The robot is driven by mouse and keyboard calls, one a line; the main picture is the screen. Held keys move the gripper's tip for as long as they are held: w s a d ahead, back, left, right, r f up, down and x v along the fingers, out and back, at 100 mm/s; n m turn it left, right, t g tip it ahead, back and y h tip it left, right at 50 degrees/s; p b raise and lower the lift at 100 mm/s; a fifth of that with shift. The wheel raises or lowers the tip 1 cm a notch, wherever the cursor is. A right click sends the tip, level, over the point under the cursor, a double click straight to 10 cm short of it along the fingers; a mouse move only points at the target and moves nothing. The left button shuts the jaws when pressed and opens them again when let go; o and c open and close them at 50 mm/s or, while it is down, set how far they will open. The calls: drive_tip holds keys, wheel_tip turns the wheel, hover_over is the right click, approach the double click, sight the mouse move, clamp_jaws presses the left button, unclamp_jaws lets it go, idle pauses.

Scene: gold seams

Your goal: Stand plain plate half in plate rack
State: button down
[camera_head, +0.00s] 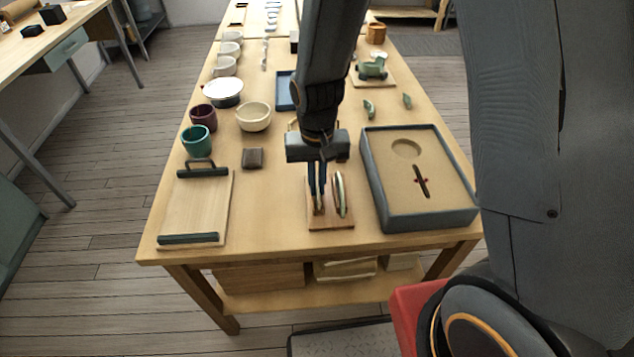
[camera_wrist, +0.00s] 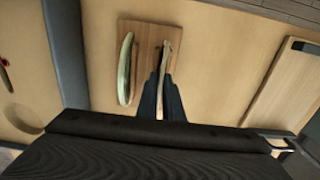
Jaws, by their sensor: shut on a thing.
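The plate rack is a small brown wooden base (camera_head: 328,222) near the front edge of the table; it also shows in the wrist view (camera_wrist: 145,32). A pale green plate half (camera_head: 340,194) stands on edge in its right part, at the left in the wrist view (camera_wrist: 125,68). My gripper (camera_head: 317,203) points down over the rack's left part, shut on the plain plate half (camera_wrist: 166,56), a thin pale piece seen edge-on. This piece stands upright beside the green half, apart from it. Whether its lower edge is seated in the rack is hidden.
A grey-rimmed box (camera_head: 432,222) with a round recess and a slot stands close right of the rack. A wooden tray with dark handles (camera_head: 199,209) lies to the left. A small dark block (camera_head: 252,158), a cream bowl (camera_head: 254,116) and a teal cup (camera_head: 196,140) stand behind.

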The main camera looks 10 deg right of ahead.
drive_tip(key=c, duration=1.4)
unclamp_jaws()
drive_tip(key=shift+o, duration=0.2)
drive_tip(key=shift+r, duration=0.15)
drive_tip(key=shift+r+p, duration=2.65)
drive_tip(key=shift+r, duration=0.2)
drive_tip(key=shift+d, duration=0.1)
drive_tip(key=s+d+r+b, duration=0.2)
drive_tip(key=s+d+r, duration=0.1)
drive_tip(key=d, duration=0.3)
drive_tip(key=s+d+r+t+b, duration=0.1)
drive_tip(key=s+d+r+b, duration=0.1)
drive_tip(key=d, duration=0.4)
drive_tip(key=shift+s+d+r+b, duration=0.25)
drive_tip(key=shift+s+r+b, duration=0.15)
drive_tip(key=shift+s+b, duration=0.55)
